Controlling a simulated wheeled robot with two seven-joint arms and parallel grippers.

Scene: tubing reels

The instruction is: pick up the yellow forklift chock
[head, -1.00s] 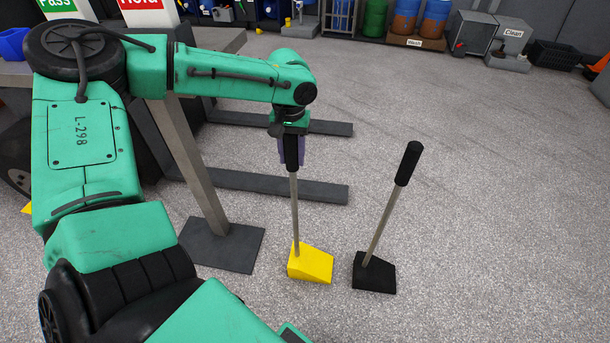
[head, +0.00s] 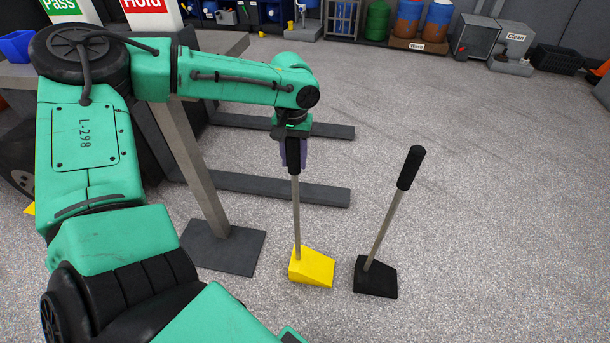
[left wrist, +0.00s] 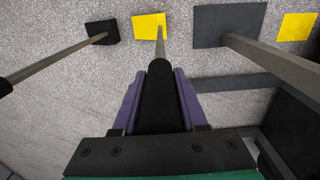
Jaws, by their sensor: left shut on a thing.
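The yellow forklift chock (head: 312,267) is a wedge on the floor with a grey pole and a black grip at its top. My left gripper (head: 292,157) is shut on the black grip of the pole, above the chock. In the left wrist view the grip (left wrist: 159,98) lies between the purple fingers, and the yellow wedge (left wrist: 148,25) shows beyond it. The wedge appears to rest on the floor. A similar black chock (head: 376,277) with a tilted pole stands to its right, apart from it. My right gripper is not in view.
A table leg with a dark foot plate (head: 222,248) stands left of the yellow chock. Dark forklift tines (head: 265,189) lie behind it. Another yellow piece (left wrist: 297,27) shows in the left wrist view. Floor to the right is clear.

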